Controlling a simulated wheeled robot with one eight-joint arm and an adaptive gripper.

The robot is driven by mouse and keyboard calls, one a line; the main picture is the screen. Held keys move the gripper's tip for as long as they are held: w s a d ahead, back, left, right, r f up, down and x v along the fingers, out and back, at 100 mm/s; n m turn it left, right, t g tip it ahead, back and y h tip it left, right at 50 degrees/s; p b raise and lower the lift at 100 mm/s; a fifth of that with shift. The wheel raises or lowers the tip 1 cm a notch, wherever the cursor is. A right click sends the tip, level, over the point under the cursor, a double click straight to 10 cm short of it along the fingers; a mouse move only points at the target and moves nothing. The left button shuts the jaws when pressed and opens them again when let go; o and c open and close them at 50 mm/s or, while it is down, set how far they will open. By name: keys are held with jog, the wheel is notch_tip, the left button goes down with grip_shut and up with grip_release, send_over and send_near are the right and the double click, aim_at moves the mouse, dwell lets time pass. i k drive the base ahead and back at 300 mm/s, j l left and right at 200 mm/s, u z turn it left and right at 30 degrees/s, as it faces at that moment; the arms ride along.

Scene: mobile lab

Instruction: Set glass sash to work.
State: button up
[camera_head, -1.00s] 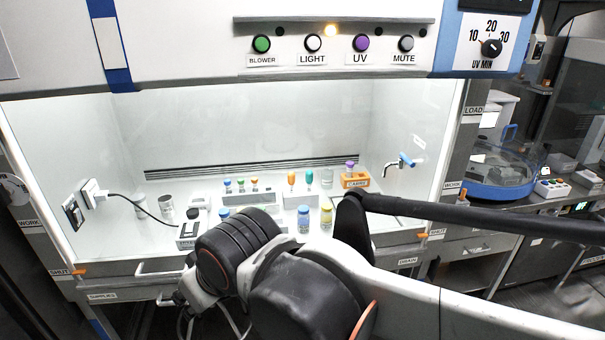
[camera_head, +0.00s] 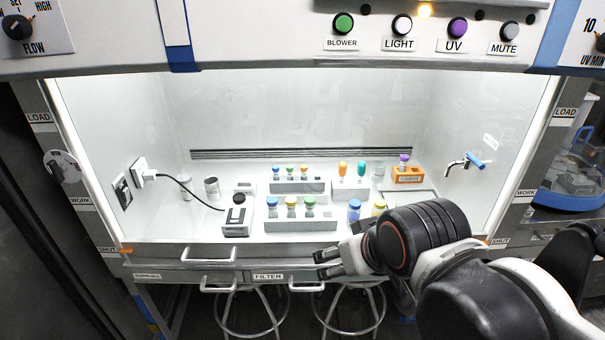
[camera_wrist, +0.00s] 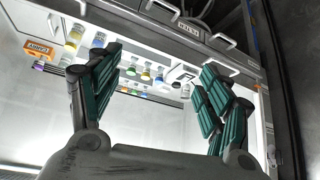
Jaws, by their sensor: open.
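The glass sash (camera_head: 300,110) is a clear pane across the front of the lit hood. Its grey bottom rail (camera_head: 265,257) runs low, with orange pointers at the left (camera_head: 127,250) and right beside the SHUT labels. The WORK labels (camera_head: 82,196) and LOAD labels (camera_head: 39,118) stand higher on the side posts. A bar handle (camera_head: 208,253) shows on the rail's left part. My gripper (camera_head: 326,264) is open and empty in front of the rail, right of that handle. Its spread teal-padded fingers show in the wrist view (camera_wrist: 160,62). Whether it touches the rail I cannot tell.
Drawers with bar handles (camera_head: 218,287) lie below the rail, one labelled FILTER. Stools (camera_head: 250,315) stand underneath. Vials in racks (camera_head: 300,226), a black-topped device (camera_head: 236,222) and a tap (camera_head: 465,162) are behind the glass. Buttons (camera_head: 343,23) line the panel above.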

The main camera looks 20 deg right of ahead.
aim_at(183, 248)
jog(key=i+j+u, duration=0.15)
jog(key=u, duration=0.2)
jog(key=i+j+u, duration=0.1)
jog(key=i+u, duration=0.25)
jog(key=k+j, duration=0.05)
jog(key=k, duration=0.05)
